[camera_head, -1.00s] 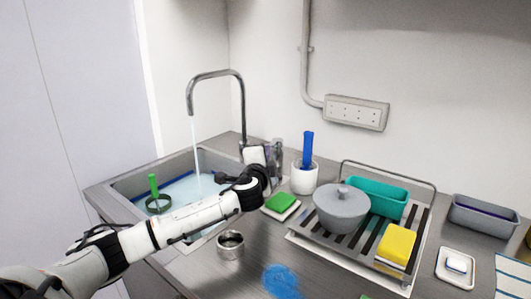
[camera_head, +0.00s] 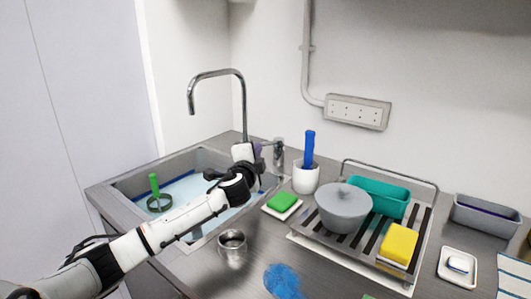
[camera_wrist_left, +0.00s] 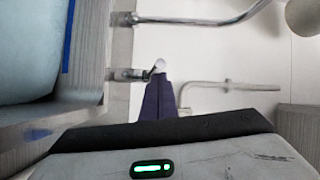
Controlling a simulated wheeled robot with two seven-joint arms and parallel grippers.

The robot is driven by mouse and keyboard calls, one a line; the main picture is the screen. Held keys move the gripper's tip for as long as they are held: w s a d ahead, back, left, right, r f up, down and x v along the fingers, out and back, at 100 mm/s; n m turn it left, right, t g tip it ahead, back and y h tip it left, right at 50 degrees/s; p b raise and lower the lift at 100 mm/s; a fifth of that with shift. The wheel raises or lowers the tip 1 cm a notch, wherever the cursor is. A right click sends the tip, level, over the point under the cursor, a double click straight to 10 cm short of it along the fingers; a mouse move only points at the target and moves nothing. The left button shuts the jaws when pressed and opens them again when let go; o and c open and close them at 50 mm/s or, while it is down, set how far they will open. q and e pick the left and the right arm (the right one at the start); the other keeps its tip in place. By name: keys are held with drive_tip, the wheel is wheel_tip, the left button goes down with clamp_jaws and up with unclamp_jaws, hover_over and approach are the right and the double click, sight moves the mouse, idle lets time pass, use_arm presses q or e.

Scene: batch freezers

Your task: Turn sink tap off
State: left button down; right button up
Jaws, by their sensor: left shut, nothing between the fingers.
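The sink tap (camera_head: 242,105) is a tall chrome gooseneck at the back of the sink (camera_head: 212,160). No water stream shows under its spout. My left gripper (camera_head: 258,150) is shut and empty, beside the tap's base, and it hides part of that base. In the left wrist view the shut fingers (camera_wrist_left: 158,98) point at a small chrome lever (camera_wrist_left: 157,68) with a rounded end. The fingertips are very near it; I cannot tell if they touch. The tap's spout tube (camera_wrist_left: 200,20) also shows there. My right gripper is not in view.
The basin holds bluish water and a green-handled item (camera_head: 155,188). A chrome dispenser (camera_head: 278,152) and a white cup with a blue brush (camera_head: 306,177) stand right of my gripper. A green sponge (camera_head: 282,201), a metal cup (camera_head: 232,247) and a dish rack (camera_head: 425,235) are nearby.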

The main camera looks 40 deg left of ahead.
use_arm(q)
drive_tip(key=shift+s+a, duration=0.15)
drive_tip(key=shift+a, duration=0.3)
drive_tip(key=w+d+v, duration=0.1)
drive_tip(key=d+v, duration=0.1)
drive_tip(key=v, duration=0.9)
drive_tip(key=shift+s+r+p, duration=0.25)
drive_tip(key=shift+r+p, duration=0.05)
drive_tip(key=shift+r, duration=0.1)
drive_tip(key=shift+d, duration=0.15)
